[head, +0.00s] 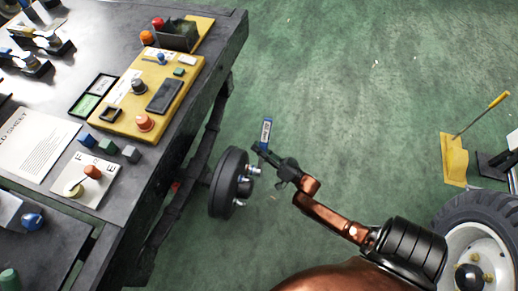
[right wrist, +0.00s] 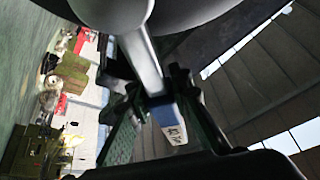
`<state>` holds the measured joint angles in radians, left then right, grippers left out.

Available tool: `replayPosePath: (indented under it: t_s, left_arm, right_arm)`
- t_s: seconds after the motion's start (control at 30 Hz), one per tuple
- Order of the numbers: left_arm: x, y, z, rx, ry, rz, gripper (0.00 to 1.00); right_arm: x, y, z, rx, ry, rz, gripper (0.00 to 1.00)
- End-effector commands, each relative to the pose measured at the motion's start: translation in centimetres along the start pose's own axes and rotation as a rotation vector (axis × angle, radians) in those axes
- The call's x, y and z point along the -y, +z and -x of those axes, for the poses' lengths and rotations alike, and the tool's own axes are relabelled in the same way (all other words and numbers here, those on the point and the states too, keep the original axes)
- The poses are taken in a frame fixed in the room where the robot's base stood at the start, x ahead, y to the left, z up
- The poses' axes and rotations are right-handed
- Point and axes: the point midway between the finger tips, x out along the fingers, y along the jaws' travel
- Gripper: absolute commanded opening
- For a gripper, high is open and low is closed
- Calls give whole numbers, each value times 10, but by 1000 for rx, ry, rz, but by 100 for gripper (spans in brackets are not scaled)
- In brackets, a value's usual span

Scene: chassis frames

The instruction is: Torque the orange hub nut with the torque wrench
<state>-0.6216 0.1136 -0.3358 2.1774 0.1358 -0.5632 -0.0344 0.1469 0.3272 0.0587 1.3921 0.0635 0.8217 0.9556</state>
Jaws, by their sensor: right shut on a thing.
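The torque wrench shows as a short bar with a blue and white label (head: 266,132). My right gripper (head: 268,154) is shut on it. In the right wrist view the grey wrench shaft (right wrist: 145,62) runs between the fingers (right wrist: 150,100), with its label below and a rounded grey part at the top. The dark round wheel hub (head: 226,183) stands beside the bench, just left of my right gripper, with pale studs facing right. I cannot make out an orange nut on the hub. I cannot tell whether the wrench touches the hub. My left gripper is out of view.
The dark workbench (head: 170,30) fills the left, bearing a yellow control box (head: 185,66) with an orange knob (head: 145,122) and a printed sheet (head: 35,145). A tyred wheel (head: 470,215) and a yellow stand (head: 453,160) are at the right. Green floor between is clear.

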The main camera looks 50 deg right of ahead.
Motion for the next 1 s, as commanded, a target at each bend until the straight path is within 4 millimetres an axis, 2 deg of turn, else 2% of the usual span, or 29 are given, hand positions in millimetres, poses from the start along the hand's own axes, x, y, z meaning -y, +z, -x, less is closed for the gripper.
replayPosePath:
  t_s: [1.0]
  left_arm:
    - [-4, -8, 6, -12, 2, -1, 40]
  right_arm:
    - [-5, -4, 1, -14, 44, 23, 0]
